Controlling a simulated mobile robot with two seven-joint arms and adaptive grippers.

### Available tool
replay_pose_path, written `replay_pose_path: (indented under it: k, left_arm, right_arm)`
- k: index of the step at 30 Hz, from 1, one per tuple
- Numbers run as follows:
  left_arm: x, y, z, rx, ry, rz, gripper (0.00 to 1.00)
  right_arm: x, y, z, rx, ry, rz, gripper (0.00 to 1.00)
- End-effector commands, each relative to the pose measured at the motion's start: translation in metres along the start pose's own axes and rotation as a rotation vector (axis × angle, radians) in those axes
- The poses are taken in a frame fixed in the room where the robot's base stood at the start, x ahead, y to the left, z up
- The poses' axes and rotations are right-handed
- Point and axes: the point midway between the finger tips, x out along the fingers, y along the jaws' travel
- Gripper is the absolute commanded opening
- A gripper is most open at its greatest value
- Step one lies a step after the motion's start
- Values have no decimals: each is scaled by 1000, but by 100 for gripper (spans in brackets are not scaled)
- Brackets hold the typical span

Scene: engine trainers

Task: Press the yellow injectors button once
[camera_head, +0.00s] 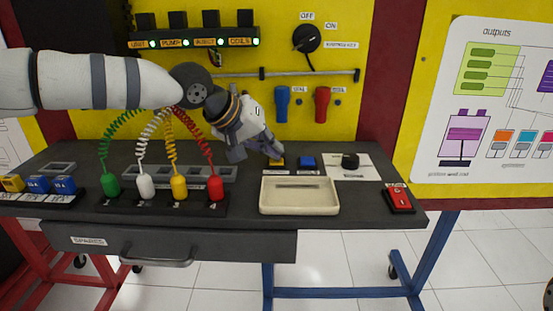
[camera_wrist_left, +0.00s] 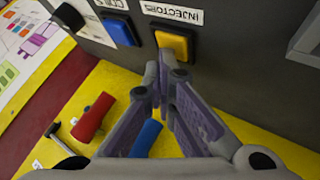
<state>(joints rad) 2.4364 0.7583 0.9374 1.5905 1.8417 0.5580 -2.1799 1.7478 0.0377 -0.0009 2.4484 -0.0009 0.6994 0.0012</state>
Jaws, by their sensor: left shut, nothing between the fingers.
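The yellow injectors button (camera_head: 277,162) is on the dark bench top behind the cream tray, just below my left gripper's tips. In the left wrist view the button (camera_wrist_left: 174,44) is a yellow square in a dark frame, beside a white label reading INJECTORS (camera_wrist_left: 172,12). My left gripper (camera_head: 263,156) is shut and empty, its fingers angled down over the bench near the button. My right gripper is not in view.
A blue button (camera_head: 307,162) sits right of the yellow one, then a black knob (camera_head: 350,161). The cream tray (camera_head: 300,208) lies in front. Green, white, yellow and red plugs with coiled cords stand at left. A red switch (camera_head: 399,198) is near the bench's right edge.

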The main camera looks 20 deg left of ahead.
Motion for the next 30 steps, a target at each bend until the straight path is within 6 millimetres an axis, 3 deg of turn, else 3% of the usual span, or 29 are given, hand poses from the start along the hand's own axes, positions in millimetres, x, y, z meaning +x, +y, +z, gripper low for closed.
replay_pose_path:
  k: [21,30]
  left_arm:
    - [-12,9,-8,0,-1,-1,0]
    - [-33,24,-24,2,3,0,0]
  right_arm:
    - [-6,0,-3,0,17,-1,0]
    - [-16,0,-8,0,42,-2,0]
